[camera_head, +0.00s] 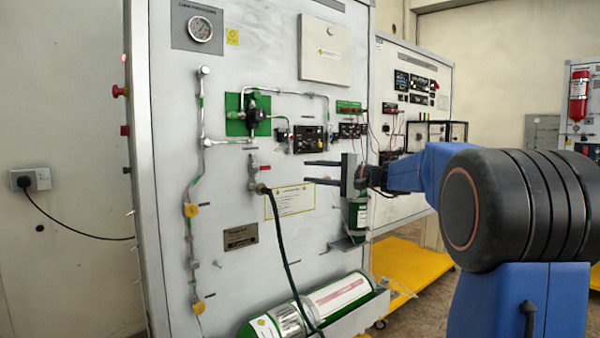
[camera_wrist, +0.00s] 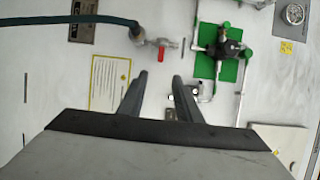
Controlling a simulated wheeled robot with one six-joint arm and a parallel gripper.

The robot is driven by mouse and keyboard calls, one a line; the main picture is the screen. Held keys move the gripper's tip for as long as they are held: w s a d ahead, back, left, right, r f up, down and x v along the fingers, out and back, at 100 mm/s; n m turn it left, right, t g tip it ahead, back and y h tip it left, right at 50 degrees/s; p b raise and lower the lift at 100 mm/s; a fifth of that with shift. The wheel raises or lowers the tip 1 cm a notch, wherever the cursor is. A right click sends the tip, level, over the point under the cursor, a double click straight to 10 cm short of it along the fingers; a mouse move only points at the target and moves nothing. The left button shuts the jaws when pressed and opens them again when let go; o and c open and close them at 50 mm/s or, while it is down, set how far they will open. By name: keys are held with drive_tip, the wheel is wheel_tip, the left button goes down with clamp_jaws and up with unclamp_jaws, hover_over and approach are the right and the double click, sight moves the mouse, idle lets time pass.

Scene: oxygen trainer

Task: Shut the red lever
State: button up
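The small red lever (camera_head: 265,168) is on the valve (camera_head: 253,170) in the middle of the panel, just above the dark hose's fitting. In the wrist view the red lever (camera_wrist: 162,43) sticks out sideways from the valve and hose end (camera_wrist: 137,34), beyond my fingertips. My gripper (camera_head: 306,172) is to the right of the lever in the head view, apart from it. Its two fingers are parted with nothing between them, as the wrist view also shows (camera_wrist: 160,76). The lever is small, so its exact angle is hard to tell in the head view.
A green plate with a black regulator (camera_head: 254,114) and metal pipes sits above the valve. A dark hose (camera_head: 284,245) hangs from it. A yellow-framed label (camera_head: 290,201) is beside it. A green and white cylinder (camera_head: 340,296) lies below; an upright green one (camera_head: 358,215) is at right.

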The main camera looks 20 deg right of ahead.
drive_tip(key=shift+v, duration=1)
drive_tip(key=s+a+f+n+g+h, duration=0.2)
drive_tip(key=s+a+f+g, duration=0.1)
drive_tip(key=s+a+f, duration=0.6)
drive_tip(key=s+a+f+n+g+h, duration=0.2)
drive_tip(key=s+a+f+g, duration=0.2)
drive_tip(key=s+a+f, duration=0.5)
drive_tip(key=s+d+f+n+g+h, duration=0.1)
drive_tip(key=s+d+f+n+h, duration=0.2)
drive_tip(key=s+f, duration=0.6)
drive_tip(key=s+d+f+n+h, duration=0.3)
drive_tip(key=s+f, duration=0.6)
drive_tip(key=s, duration=0.8)
drive_tip(key=shift+d+g+h, duration=0.4)
drive_tip(key=shift+d+h, duration=0.5)
drive_tip(key=shift+d, duration=0.2)
drive_tip(key=shift+s+f, duration=0.1)
drive_tip(key=shift+s, duration=0.05)
